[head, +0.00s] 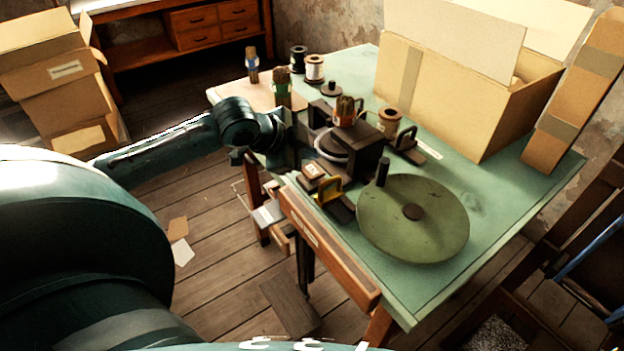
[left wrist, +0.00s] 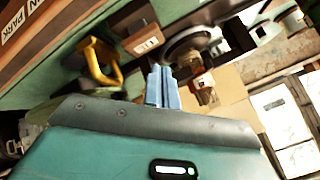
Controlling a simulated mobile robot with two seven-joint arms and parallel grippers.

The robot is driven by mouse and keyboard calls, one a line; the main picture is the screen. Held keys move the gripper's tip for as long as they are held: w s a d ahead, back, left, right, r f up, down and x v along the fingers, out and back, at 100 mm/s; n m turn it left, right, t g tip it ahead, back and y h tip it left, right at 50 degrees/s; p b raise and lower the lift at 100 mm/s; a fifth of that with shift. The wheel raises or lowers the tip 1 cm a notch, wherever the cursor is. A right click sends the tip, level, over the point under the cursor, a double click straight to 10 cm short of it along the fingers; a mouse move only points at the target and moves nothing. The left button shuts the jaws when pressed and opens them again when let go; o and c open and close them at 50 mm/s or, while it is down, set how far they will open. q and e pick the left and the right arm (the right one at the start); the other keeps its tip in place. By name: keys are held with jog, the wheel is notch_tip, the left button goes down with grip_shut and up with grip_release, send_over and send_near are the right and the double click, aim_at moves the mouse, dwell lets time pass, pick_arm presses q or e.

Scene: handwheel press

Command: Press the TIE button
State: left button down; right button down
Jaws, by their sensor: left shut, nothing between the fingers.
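The press (head: 335,145) stands on the green table, a bundle of brown sticks on top. At its near left corner is a small wooden block with a pale label (head: 312,171). In the left wrist view a labelled block (left wrist: 147,44) lies above and left of my fingertips; its lettering is too small to read surely, so I cannot confirm it is the TIE button. My left gripper (left wrist: 162,88) is shut and empty, apart from that block. In the head view its fingers are partly hidden at the press's left side (head: 286,160). My right gripper is out of view.
A yellow handle (head: 328,190) stands just in front of the labelled block. A large green handwheel (head: 413,219) with an upright knob lies to the right. Spools (head: 314,68) and bundles stand behind; an open cardboard box (head: 470,95) fills the back right. The front right tabletop is clear.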

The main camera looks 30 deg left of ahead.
aim_at(313, 169)
pick_arm(q)
jog(key=shift+f, duration=0.65)
dwell(1.4)
jog(key=shift+f, duration=0.15)
jog(key=shift+f, duration=0.25)
jog(key=shift+f, duration=1)
dwell(1.1)
jog(key=shift+r+p, duration=1.3)
jog(key=shift+r, duration=0.05)
